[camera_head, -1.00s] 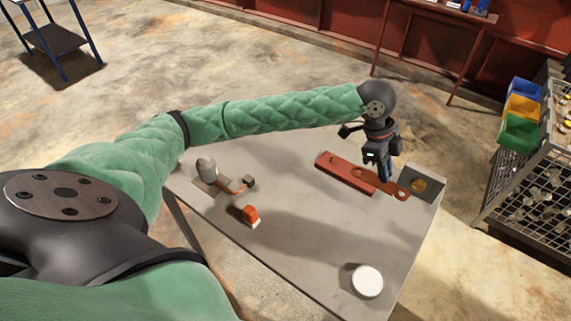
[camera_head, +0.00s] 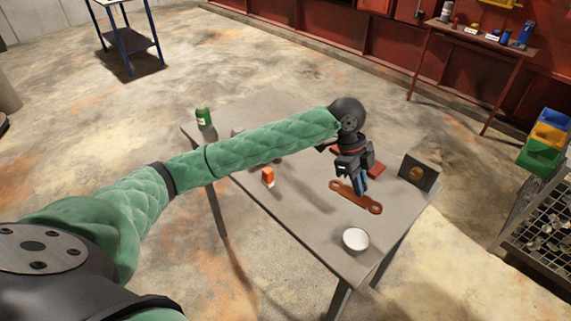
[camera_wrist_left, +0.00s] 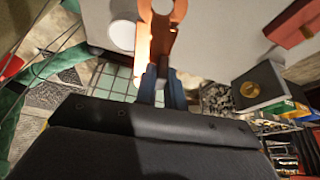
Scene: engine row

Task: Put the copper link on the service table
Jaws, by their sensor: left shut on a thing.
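The copper link (camera_head: 360,201) is a flat copper-brown bar with a ring at each end. My left gripper (camera_head: 361,190) points down and is shut on its middle. The link appears held above the grey table (camera_head: 300,213); the exact gap is hard to tell. In the left wrist view, the link (camera_wrist_left: 156,45) runs up from between the blue-grey fingers (camera_wrist_left: 161,85), which hide part of it. Which table is the service table is not marked; a blue-legged table (camera_head: 127,42) stands at the far left. My right gripper is not in view.
Open floor lies towards the blue-legged table.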

